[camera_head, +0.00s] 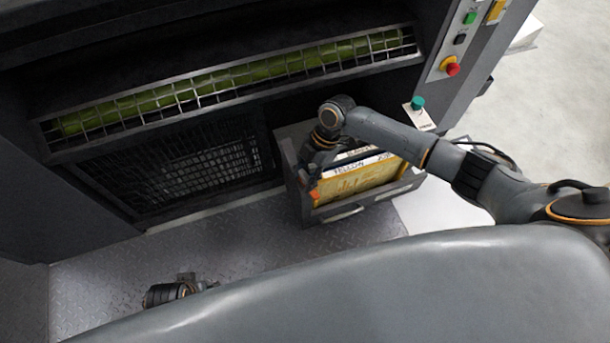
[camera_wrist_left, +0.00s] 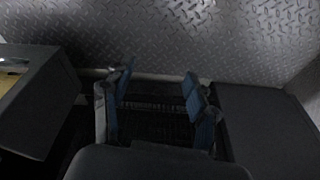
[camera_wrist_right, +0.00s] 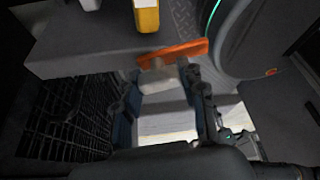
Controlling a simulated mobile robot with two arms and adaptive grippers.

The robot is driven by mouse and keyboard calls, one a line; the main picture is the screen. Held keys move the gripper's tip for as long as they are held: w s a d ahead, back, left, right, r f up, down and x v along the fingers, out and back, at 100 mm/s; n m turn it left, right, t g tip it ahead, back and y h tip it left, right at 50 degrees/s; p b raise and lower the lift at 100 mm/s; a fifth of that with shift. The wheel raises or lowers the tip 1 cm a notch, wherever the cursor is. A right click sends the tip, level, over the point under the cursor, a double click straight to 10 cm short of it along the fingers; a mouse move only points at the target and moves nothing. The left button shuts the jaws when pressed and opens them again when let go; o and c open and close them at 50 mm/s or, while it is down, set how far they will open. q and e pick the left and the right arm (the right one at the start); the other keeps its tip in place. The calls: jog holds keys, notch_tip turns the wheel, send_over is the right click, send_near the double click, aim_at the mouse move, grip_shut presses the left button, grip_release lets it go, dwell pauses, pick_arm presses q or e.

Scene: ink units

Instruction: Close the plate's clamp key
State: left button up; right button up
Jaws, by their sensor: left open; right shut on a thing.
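The yellow plate (camera_head: 362,181), with a lettered white strip along its top, stands in a grey open-topped holder (camera_head: 346,211). The orange clamp key (camera_head: 314,194) shows at the holder's left side, partly covered by my right gripper (camera_head: 314,180). In the right wrist view the key is an orange bar (camera_wrist_right: 180,50) just beyond the fingertips, with a pale block below it. My right gripper (camera_wrist_right: 161,76) is shut on the key there, though the exact contact is hard to see. My left gripper (camera_wrist_left: 158,75) is open and empty, low over the floor.
A dark machine with a green roller (camera_head: 240,76) behind a wire guard stands at the back. A mesh panel (camera_head: 190,175) is left of the holder. A control panel (camera_head: 463,40) with buttons is at the upper right.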

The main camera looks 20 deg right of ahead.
jog(key=n, duration=0.1)
jog(key=n+g+b, duration=0.1)
jog(key=n, duration=0.1)
jog(key=n+b, duration=0.1)
jog(key=shift+f+n+g+h, duration=0.25)
jog(key=shift+n+g+h, duration=0.05)
jog(key=shift+h, duration=0.1)
jog(key=n+b, duration=0.1)
jog(key=n, duration=0.1)
jog(key=n+g+h, duration=0.1)
jog(key=n, duration=0.2)
jog(key=shift+s+h+b, duration=0.1)
jog(key=shift+h+b, duration=0.2)
jog(key=shift+b, duration=0.05)
jog(key=shift+n+g, duration=0.3)
jog(key=shift+n, duration=0.4)
pick_arm(q)
jog(key=w+v, duration=0.2)
jog(key=v, duration=1.1)
jog(key=shift+r+t+b, duration=0.2)
jog(key=shift+t+b, duration=0.2)
pick_arm(e)
jog(key=shift+r+n+h, duration=0.1)
jog(key=shift+n+h, duration=0.9)
jog(key=shift+n, duration=1.1)
pick_arm(q)
jog(key=shift+a, duration=0.1)
